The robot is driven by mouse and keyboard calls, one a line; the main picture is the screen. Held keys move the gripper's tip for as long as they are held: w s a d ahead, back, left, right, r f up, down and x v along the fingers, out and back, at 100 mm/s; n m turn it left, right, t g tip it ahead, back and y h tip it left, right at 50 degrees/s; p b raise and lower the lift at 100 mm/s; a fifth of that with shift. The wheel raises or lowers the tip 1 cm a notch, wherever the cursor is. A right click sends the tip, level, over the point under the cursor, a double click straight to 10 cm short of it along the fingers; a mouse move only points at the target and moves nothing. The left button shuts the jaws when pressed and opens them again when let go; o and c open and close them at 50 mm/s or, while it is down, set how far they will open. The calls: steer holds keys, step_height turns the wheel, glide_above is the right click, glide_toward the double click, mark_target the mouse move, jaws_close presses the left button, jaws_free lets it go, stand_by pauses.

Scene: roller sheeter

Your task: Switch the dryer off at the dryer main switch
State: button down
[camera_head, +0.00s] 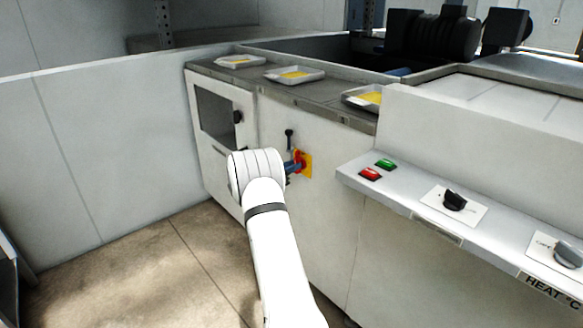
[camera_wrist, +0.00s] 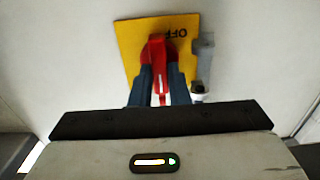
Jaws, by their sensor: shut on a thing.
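The dryer main switch is a red handle (camera_head: 299,161) on a yellow plate (camera_head: 306,166) on the white front panel of the machine. In the wrist view the red handle (camera_wrist: 157,52) stands out from the yellow plate (camera_wrist: 130,38), which looks slightly tilted and bears the word OFF, upside down in this view. My gripper (camera_wrist: 160,85) is shut on the red handle, with one dark finger on each side of it. In the head view my gripper (camera_head: 294,165) is partly hidden behind my white wrist.
A black lever (camera_head: 289,138) sits on the panel just above the switch. A windowed door (camera_head: 217,118) is to the left. Trays (camera_head: 294,75) with yellow contents line the top ledge. A control shelf (camera_head: 408,202) with green and red buttons juts out at right.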

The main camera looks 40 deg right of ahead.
steer(key=shift+f+n+b, duration=0.1)
steer(key=shift+n+b, duration=0.2)
steer(key=shift+b, duration=0.1)
steer(key=n+b, duration=0.2)
steer(key=n, duration=0.3)
steer(key=n+b, duration=0.2)
steer(key=n, duration=0.4)
steer(key=n+b, duration=0.2)
steer(key=n, duration=0.4)
steer(key=shift+w+f, duration=0.1)
steer(key=shift+w, duration=0.2)
steer(key=shift+n, duration=0.4)
steer(key=c, duration=1.4)
jaws_free()
steer(key=shift+f, duration=0.1)
